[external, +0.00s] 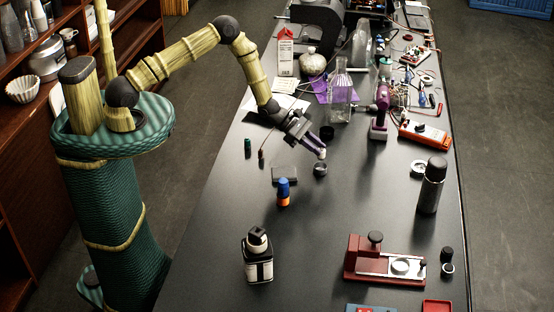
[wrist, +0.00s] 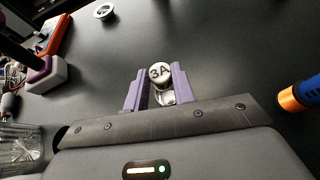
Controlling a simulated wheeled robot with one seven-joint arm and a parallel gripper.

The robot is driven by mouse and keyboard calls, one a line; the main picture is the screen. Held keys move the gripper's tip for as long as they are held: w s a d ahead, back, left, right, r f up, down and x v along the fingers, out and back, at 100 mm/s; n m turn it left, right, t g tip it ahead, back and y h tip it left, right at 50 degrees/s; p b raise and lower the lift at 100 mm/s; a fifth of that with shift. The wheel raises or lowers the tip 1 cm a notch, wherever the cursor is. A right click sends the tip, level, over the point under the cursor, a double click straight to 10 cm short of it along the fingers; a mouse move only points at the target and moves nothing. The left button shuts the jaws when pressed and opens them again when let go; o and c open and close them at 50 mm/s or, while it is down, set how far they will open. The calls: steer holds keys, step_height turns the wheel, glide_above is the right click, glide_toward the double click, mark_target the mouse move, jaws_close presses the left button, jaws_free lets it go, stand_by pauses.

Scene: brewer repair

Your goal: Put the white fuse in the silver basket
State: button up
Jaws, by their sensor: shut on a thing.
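A small round cup with a pale metal rim (external: 320,169), which looks like the silver basket, stands on the bench just below my fingertips. The fuse appears above it and apart from it. In the wrist view a silver curve shows between the fingers under the fuse; I cannot tell whether it is the basket or the fuse's end.
A glass jar (external: 340,100) is behind. A silver ring (external: 417,167) and a dark flask (external: 432,185) are to the right. The bench between cup and flask is clear.

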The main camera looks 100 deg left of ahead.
steer(key=shift+f+b, duration=1.3)
steer(key=shift+f, duration=1.45)
steer(key=o, duration=1.1)
steer(key=shift+c, duration=0.2)
steer(key=shift+r+p, duration=1.75)
steer(key=shift+r, duration=1.8)
